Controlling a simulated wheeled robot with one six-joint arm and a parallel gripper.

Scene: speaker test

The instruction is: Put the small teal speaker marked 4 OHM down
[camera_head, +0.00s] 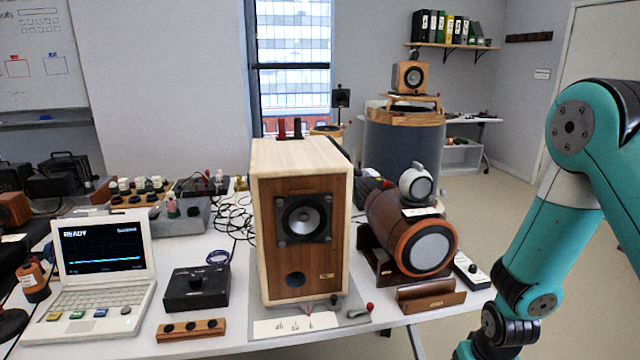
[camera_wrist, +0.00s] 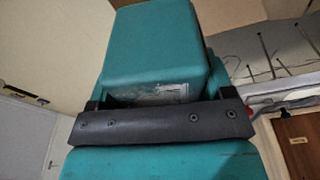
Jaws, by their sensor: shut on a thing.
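In the wrist view a small teal box-shaped speaker (camera_wrist: 155,50) sits between the jaws of my gripper (camera_wrist: 162,101). The jaws are shut on it, one at each side. A pale, blurred label shows low on its near face, and I cannot read the marking. The dark bar of the gripper hides the speaker's lower edge. In the head view my teal arm comes down at the right, and its end leaves the bottom edge, so gripper and speaker are out of that view.
The white table (camera_head: 378,322) holds a large wooden speaker (camera_head: 272,230), a brown cylindrical speaker (camera_head: 385,215), a laptop (camera_head: 100,265) and a black box (camera_head: 196,289). A small black device (camera_head: 471,270) lies at the table's right edge. Open floor lies right of the table.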

